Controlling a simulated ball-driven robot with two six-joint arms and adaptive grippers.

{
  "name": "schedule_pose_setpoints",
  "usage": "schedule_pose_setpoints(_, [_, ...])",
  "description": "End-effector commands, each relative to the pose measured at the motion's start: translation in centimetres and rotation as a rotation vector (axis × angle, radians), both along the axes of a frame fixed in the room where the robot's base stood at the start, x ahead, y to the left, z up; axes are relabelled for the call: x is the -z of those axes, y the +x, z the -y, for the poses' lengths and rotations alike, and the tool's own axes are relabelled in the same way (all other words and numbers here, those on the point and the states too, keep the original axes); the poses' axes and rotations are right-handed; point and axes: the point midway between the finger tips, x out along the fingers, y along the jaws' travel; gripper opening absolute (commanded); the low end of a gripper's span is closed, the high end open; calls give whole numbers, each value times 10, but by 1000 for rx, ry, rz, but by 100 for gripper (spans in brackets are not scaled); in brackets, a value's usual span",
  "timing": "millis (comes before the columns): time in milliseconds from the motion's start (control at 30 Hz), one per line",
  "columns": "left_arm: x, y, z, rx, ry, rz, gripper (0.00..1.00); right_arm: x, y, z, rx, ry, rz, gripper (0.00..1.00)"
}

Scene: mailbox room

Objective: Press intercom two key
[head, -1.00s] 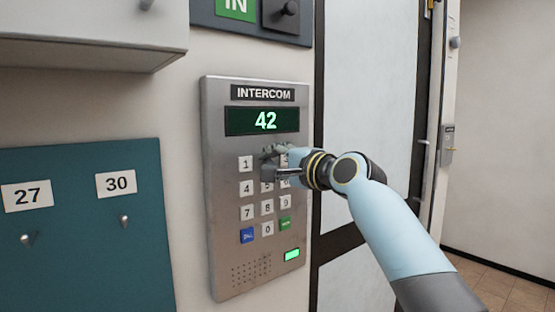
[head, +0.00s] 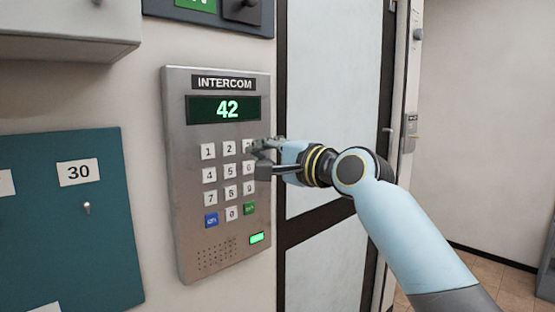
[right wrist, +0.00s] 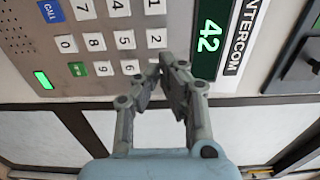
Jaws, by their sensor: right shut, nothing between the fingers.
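The intercom (head: 190,150) is a grey metal panel on the wall; its display (head: 223,108) reads 42 in green. The white 2 key (head: 229,148) sits in the top row and is fully visible in the head view; it also shows in the right wrist view (right wrist: 155,38). My right gripper (head: 254,160) is shut and empty, its tips just right of the 2 key, in front of the right-hand key column. It partly hides the 3 and 6 keys. In the right wrist view the fingertips (right wrist: 166,65) come together beside the 2 key. Contact cannot be told. My left gripper is not in view.
A blue call key (head: 211,220) and a green key (head: 249,208) sit in the bottom row. A lit green button (head: 257,238) is below. Teal mailbox doors (head: 70,230) are at left, a light grey box (head: 65,30) above. A glazed door (head: 325,110) stands at right.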

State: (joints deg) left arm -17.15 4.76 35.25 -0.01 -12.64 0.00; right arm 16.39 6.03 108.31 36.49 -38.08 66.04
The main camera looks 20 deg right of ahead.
Motion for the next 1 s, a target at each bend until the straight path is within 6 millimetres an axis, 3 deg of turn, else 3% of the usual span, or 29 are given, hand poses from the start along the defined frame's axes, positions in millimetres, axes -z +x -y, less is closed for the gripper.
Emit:
schedule_pose_setpoints(100, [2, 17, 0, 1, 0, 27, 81, 2, -19, 7, 0, -4, 0, 0])
schedule_pose_setpoints(300, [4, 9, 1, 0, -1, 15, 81, 0, -36, 13, 0, -1, -1, 0])
schedule_pose_setpoints(533, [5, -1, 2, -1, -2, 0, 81, 0, -38, 14, 0, 0, 0, 0])
schedule_pose_setpoints(1000, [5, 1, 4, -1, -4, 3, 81, -1, -38, 14, 0, 51, -17, 0])
